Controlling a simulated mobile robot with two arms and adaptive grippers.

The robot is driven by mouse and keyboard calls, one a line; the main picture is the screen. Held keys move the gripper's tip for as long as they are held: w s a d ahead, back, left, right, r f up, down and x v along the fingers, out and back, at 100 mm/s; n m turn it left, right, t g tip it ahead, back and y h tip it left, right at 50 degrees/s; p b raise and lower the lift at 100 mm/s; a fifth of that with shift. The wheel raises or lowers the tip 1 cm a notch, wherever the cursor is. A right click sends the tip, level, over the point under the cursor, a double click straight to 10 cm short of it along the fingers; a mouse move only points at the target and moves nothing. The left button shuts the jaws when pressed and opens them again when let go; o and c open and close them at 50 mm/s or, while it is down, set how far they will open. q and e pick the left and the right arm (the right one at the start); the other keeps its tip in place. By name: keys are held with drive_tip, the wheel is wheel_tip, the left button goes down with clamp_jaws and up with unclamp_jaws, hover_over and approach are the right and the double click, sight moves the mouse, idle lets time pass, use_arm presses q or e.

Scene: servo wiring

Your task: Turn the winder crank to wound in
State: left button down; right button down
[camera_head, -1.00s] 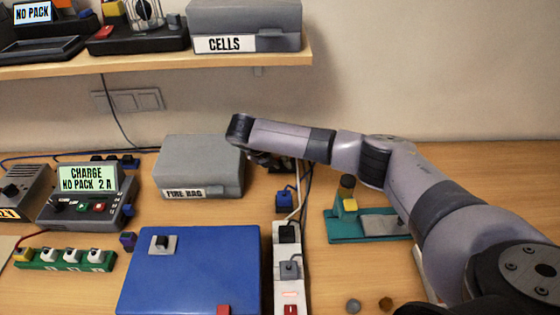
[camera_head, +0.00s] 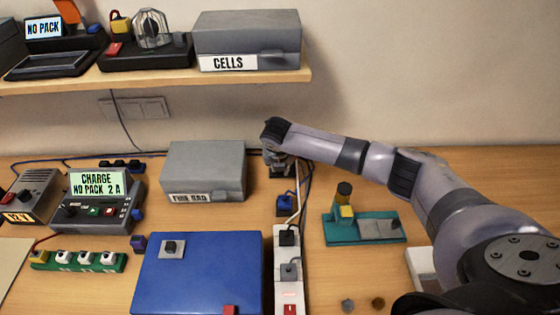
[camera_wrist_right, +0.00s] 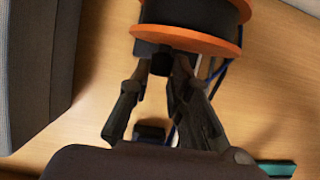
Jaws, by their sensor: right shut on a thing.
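The winder shows in the right wrist view as a reel with orange flanges (camera_wrist_right: 205,42) and a dark drum. A dark block (camera_wrist_right: 150,49), which looks like the crank's handle, sits at the near flange. My right gripper (camera_wrist_right: 160,70) has its two fingertips on this handle, one on each side, and is shut on it. In the head view my right gripper (camera_head: 280,167) is beside the grey fire bag box, small and partly hidden under my wrist. The reel is hidden behind my arm there, so the crank's angle cannot be told. My left gripper is not in view.
The grey fire bag box (camera_head: 205,165) stands just left of my right gripper. A blue case (camera_head: 200,280) and white power strip (camera_head: 289,265) with cables lie in front. A teal stand (camera_head: 365,230) is at right. The shelf (camera_head: 150,77) hangs above left.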

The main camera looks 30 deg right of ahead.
drive_tip(key=shift+r+m+t+y+p, duration=0.2)
drive_tip(key=shift+m+t+y+p, duration=0.15)
drive_tip(key=shift+y, duration=0.65)
drive_tip(key=shift+w, duration=0.1)
drive_tip(key=c, duration=1.5)
unclamp_jaws()
drive_tip(key=shift+o, duration=0.2)
drive_tip(key=v, duration=1.2)
drive_tip(key=shift+d, duration=0.1)
